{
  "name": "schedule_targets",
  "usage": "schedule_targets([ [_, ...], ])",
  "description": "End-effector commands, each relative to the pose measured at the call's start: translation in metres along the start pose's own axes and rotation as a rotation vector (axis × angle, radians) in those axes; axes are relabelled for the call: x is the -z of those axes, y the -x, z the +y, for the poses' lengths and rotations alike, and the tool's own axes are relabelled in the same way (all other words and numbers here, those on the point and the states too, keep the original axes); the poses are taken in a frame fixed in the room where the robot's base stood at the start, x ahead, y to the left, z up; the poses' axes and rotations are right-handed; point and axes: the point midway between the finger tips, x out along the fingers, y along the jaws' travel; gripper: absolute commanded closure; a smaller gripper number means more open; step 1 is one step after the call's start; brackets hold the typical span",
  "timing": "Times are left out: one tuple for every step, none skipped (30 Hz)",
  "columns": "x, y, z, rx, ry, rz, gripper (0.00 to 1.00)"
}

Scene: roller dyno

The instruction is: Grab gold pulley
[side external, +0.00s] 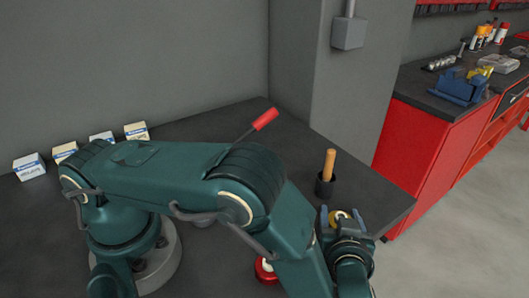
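The gold pulley (340,216) is a small yellow-gold round piece near the right front part of the dark table. My gripper (341,211) is low at the table there, with its two blue-grey fingers spread, one on each side of the pulley. The fingers look open, and I cannot make out contact with the pulley. The lower part of the pulley is hidden by my gripper and wrist.
A wooden handle (329,164) stands in a black holder (325,187) just behind my gripper. A red-handled tool (265,119) leans farther back. A red round object (265,271) lies left of my wrist. Small boxes (65,152) line the wall.

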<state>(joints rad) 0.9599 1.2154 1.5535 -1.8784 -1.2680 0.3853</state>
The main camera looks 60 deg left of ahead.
Motion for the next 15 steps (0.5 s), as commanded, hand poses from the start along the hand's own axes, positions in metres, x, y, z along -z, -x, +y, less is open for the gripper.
schedule_targets([
  [0.0001,0.0001,0.0,0.0,0.0,0.0,0.86],
  [0.0001,0.0001,0.0,0.0,0.0,0.0,0.98],
  [0.0004,0.0002,0.0001,0.0,0.0,0.001,1.0],
  [0.0004,0.0002,0.0001,0.0,0.0,0.001,1.0],
  [0.0004,0.0002,0.0002,0.0,0.0,0.001,1.0],
  [0.0004,0.0002,0.0002,0.0,0.0,0.001,1.0],
  [0.0004,0.0003,0.0002,0.0,0.0,0.001,1.0],
  [0.0005,0.0003,0.0002,0.0,0.0,0.001,1.0],
  [0.0008,0.0005,0.0002,0.0,0.001,0.001,1.0],
  [0.0014,0.0007,0.0003,0.0,0.001,0.001,1.0],
  [0.0022,0.001,0.0003,-0.001,0.001,0.001,1.0],
  [0.0037,0.0017,0.0004,-0.001,0.002,0.001,1.0],
  [0.0051,0.0023,0.0004,-0.001,0.002,0.001,1.0],
  [0.0068,0.003,0.0005,-0.001,0.002,0.001,1.0],
  [0.0097,0.0043,0.0007,-0.001,0.003,0.0,1.0],
])
